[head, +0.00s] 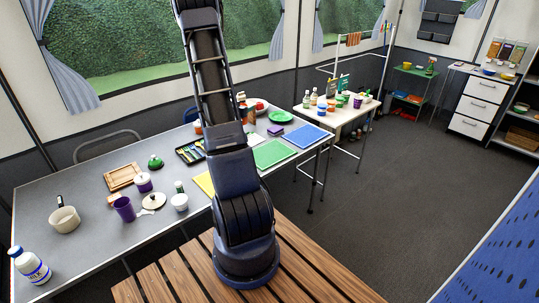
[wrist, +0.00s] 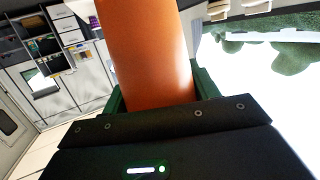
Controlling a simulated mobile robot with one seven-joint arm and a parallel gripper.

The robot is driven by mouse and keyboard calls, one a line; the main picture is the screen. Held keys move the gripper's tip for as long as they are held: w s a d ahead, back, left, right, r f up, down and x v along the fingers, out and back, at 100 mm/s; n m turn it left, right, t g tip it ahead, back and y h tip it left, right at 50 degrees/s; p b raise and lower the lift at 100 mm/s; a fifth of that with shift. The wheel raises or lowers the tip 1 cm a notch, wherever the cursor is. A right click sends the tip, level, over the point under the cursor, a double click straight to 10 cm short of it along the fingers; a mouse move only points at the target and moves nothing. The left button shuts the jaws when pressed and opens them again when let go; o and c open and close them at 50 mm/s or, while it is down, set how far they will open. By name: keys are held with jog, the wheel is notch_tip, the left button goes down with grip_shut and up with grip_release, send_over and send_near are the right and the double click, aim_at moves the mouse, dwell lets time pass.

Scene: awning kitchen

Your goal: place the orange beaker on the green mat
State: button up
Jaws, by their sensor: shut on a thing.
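The orange beaker (wrist: 145,45) fills the upper middle of the wrist view. My gripper (wrist: 158,95) is shut on it, with a green finger on each side. The beaker's far end runs out of the top of the wrist view. The green mat (head: 275,153) lies flat on the long grey table in the head view, just right of my arm, and looks bare. My gripper and the beaker do not show in the head view; my arm rises out of its top edge. The mat does not show in the wrist view.
A blue mat (head: 304,135) lies beyond the green one, and a yellow mat (head: 204,184) is partly behind my arm. A cutlery tray (head: 190,151), a purple cup (head: 124,209), a white cup (head: 180,202) and a milk bottle (head: 30,266) stand on the grey table (head: 85,243).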

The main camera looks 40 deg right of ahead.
jog(key=s+d+m+g+h, duration=0.1)
jog(key=s+d+m+g, duration=0.25)
jog(key=s+d, duration=0.65)
jog(key=shift+n, duration=0.35)
jog(key=f, duration=0.6)
jog(key=w+d+f, duration=0.1)
jog(key=f, duration=1.2)
jog(key=shift+w+d+f, duration=0.25)
jog(key=shift+w+f, duration=0.05)
jog(key=shift+w, duration=0.05)
jog(key=shift+f, duration=0.1)
jog(key=o, duration=1)
jog(key=shift+c, duration=0.2)
